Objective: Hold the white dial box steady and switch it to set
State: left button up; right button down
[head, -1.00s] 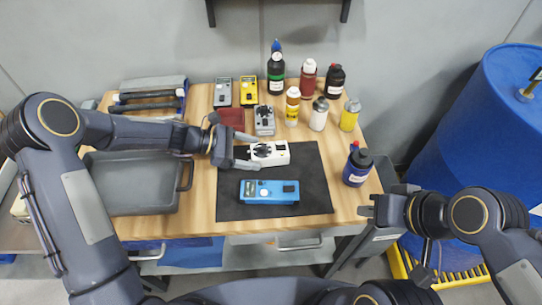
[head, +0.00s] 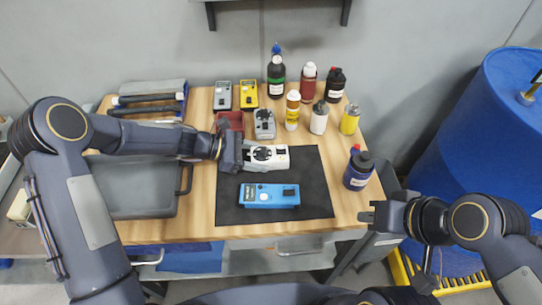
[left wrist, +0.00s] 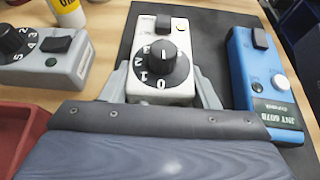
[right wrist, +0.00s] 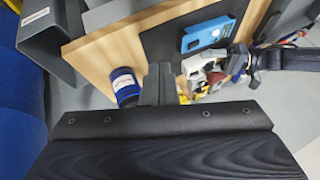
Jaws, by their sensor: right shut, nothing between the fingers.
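The white dial box (head: 267,158) lies at the upper part of the black mat (head: 315,180). It has a round black dial; in the left wrist view the box (left wrist: 145,30) shows the dial (left wrist: 163,65), with numbers on its near and left side and a white line toward the far end. My left gripper (head: 247,157) has its fingers along both long sides of the box, at its left end in the head view, and appears shut on it. My right gripper (head: 368,215) is shut and empty, off the table's right edge; its fingers (right wrist: 157,85) show in the right wrist view.
A blue meter (head: 270,195) lies just below the white box on the mat. A grey dial box (head: 264,123), a red tray (head: 232,119) and several bottles stand behind. A grey pan (head: 130,190) is at left.

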pick_arm(q)
jog(key=c, duration=0.7)
jog(key=shift+c, duration=0.2)
pick_arm(e)
jog(key=w+r+n+g, duration=0.2)
jog(key=w+r, duration=0.2)
jog(key=w, duration=0.3)
jog(key=n+g+h, duration=0.4)
jog(key=n, duration=0.2)
send_near(277, 151)
jog(key=shift+s+d+f, duration=0.1)
jog(key=shift+d+f, duration=0.05)
jog(key=shift+f, duration=2.55)
